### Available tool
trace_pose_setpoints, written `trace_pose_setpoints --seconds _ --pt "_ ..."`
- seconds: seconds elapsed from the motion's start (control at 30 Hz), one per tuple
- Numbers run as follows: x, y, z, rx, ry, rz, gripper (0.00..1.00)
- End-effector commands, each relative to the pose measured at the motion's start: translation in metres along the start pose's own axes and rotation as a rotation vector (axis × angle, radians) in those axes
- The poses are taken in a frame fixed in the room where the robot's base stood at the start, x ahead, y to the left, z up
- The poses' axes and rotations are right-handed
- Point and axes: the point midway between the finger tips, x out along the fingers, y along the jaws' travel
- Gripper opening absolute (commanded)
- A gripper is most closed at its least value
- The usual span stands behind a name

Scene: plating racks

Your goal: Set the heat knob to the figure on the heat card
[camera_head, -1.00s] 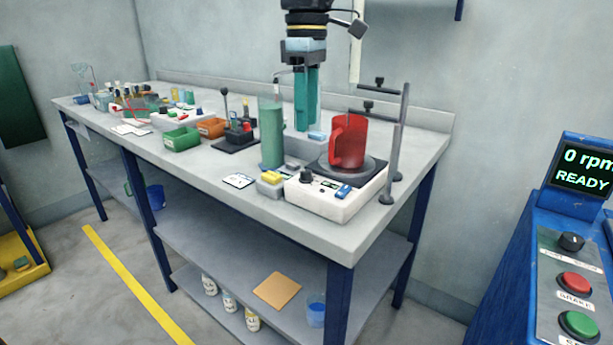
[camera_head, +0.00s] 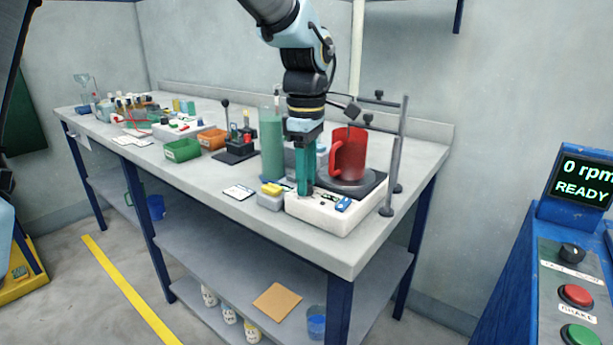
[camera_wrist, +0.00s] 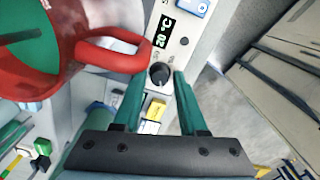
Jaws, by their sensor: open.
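The heat knob (camera_wrist: 159,73) is a dark round knob on the white hotplate (camera_head: 330,212), beside a small lit display (camera_wrist: 165,30). My gripper (camera_head: 304,192) points down over the hotplate's front left corner and hides the knob in the head view. In the wrist view my gripper (camera_wrist: 160,80) is open, its teal fingers on either side of the knob; I cannot tell whether they touch it. A small white card (camera_head: 238,192) lies on the bench left of the hotplate; it may be the heat card, but its writing is too small to read.
A red jug (camera_head: 348,155) stands on the hotplate's plate, close to my gripper, its handle (camera_wrist: 115,55) near the knob. A blue switch (camera_head: 343,203) is right of the knob. A yellow-topped box (camera_head: 271,190), a green cylinder (camera_head: 271,143) and a metal stand (camera_head: 397,150) are close by.

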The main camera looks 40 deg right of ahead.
Motion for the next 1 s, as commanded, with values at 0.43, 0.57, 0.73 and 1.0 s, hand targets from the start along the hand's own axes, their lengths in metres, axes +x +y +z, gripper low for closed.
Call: trace_pose_setpoints --seconds 0.43,0.57,0.73,1.0 --pt "-0.0003 -0.0001 0.0000 0.000 0.000 0.000 0.00" --pt "-0.0003 -0.0002 0.0000 0.000 0.000 -0.001 0.00" --pt "-0.0005 -0.0003 0.0000 0.003 0.000 -0.001 0.00" --pt "-0.0016 -0.0002 -0.0003 0.077 0.000 -0.002 0.00"
